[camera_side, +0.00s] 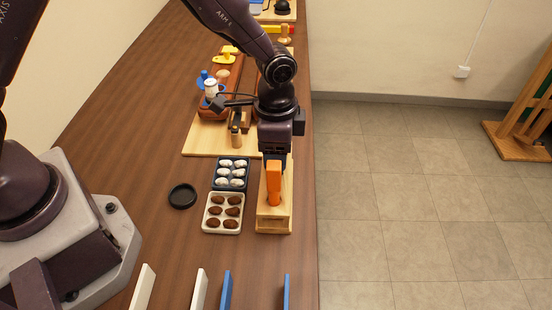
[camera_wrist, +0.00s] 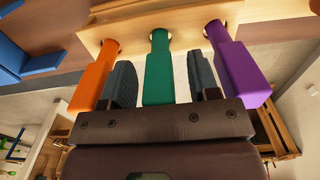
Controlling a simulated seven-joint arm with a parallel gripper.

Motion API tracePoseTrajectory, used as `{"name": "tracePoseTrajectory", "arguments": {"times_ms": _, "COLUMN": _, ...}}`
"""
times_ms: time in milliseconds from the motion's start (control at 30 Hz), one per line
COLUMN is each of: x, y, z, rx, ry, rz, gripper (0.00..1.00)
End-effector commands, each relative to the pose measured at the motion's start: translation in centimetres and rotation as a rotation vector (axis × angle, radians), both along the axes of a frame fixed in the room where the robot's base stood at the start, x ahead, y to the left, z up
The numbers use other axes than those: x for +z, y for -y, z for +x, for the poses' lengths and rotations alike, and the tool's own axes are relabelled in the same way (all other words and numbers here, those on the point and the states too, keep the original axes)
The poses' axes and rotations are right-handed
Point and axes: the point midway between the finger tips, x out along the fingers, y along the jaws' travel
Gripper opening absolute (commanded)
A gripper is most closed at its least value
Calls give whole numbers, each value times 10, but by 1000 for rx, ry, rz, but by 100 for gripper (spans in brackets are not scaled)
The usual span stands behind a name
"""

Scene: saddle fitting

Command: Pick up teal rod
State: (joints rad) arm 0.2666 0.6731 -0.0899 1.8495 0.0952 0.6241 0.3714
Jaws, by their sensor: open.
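The teal rod (camera_wrist: 158,75) stands in the middle hole of a wooden rack (camera_wrist: 140,18), between an orange rod (camera_wrist: 94,72) and a purple rod (camera_wrist: 235,65). My gripper (camera_wrist: 162,82) is open, with one finger on each side of the teal rod. A small gap shows between the rod and each finger. In the side view, my gripper (camera_side: 276,156) points down over the rack (camera_side: 275,223). The orange rod (camera_side: 273,182) is nearest that camera there and largely hides the teal rod and my fingers.
Left of the rack are a white tray of brown items (camera_side: 208,228), a dark tray of white items (camera_side: 217,185) and a black dish (camera_side: 183,196). A wooden board (camera_side: 200,142) with several objects lies behind. The table's right edge is close to the rack.

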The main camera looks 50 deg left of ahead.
Motion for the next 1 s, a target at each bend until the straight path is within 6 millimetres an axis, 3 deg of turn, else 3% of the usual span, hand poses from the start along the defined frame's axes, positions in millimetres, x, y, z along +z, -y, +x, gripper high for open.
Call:
{"name": "tracePoseTrajectory", "arguments": {"times_ms": 300, "x": -7, "y": 0, "z": 0, "rx": 0, "ry": 1, "rz": 0, "gripper": 55}}
{"name": "tracePoseTrajectory", "arguments": {"times_ms": 500, "x": -6, "y": 0, "z": 0, "rx": 0, "ry": 1, "rz": 0, "gripper": 9}}
{"name": "tracePoseTrajectory", "arguments": {"times_ms": 567, "x": -6, "y": 0, "z": 0, "rx": 0, "ry": 1, "rz": 0, "gripper": 0}}
{"name": "tracePoseTrajectory", "arguments": {"times_ms": 833, "x": -4, "y": 0, "z": 1, "rx": 1, "ry": 4, "rz": -1, "gripper": 0}}
{"name": "tracePoseTrajectory", "arguments": {"times_ms": 1000, "x": 20, "y": 0, "z": 2, "rx": 1, "ry": 8, "rz": -2, "gripper": 0}}
